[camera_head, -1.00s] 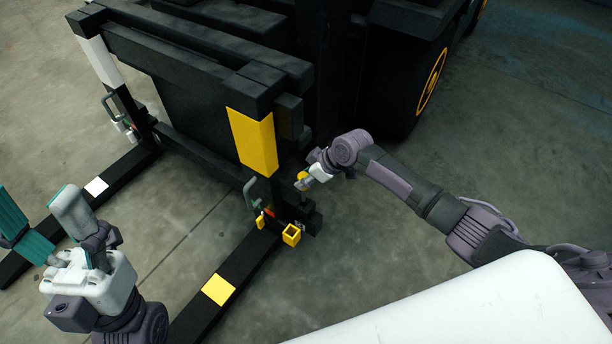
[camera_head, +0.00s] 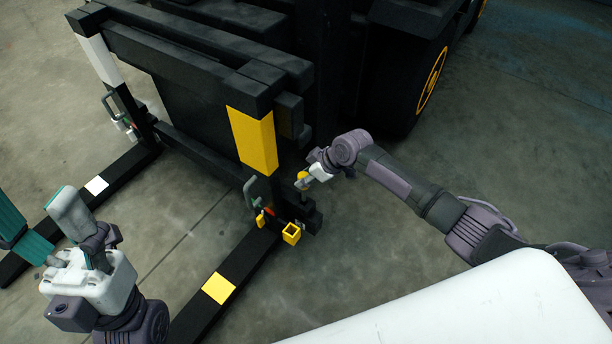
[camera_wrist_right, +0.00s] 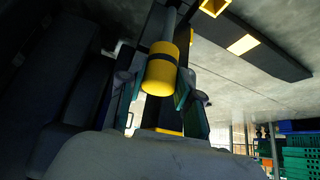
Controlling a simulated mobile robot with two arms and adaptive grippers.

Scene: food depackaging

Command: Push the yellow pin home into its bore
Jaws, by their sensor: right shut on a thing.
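The yellow pin (camera_wrist_right: 161,68) is a yellow cylinder with a dark band and a grey shaft. In the right wrist view it sits between the teal-padded fingers of my right gripper (camera_wrist_right: 158,88), which is shut on it. In the head view the pin's yellow end (camera_head: 302,178) shows at my right gripper (camera_head: 305,183), beside the black frame's near upright. The shaft's far end and the bore cannot be made out clearly. My left gripper (camera_head: 36,200) is at the lower left, fingers wide apart and empty, away from the pin.
The black frame has a yellow-banded upright (camera_head: 254,140) and long black forks (camera_head: 235,268) on the concrete floor. A small open yellow square socket (camera_head: 292,234) stands at its foot, below my right gripper. A dark vehicle with a yellow-ringed wheel (camera_head: 431,84) is behind.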

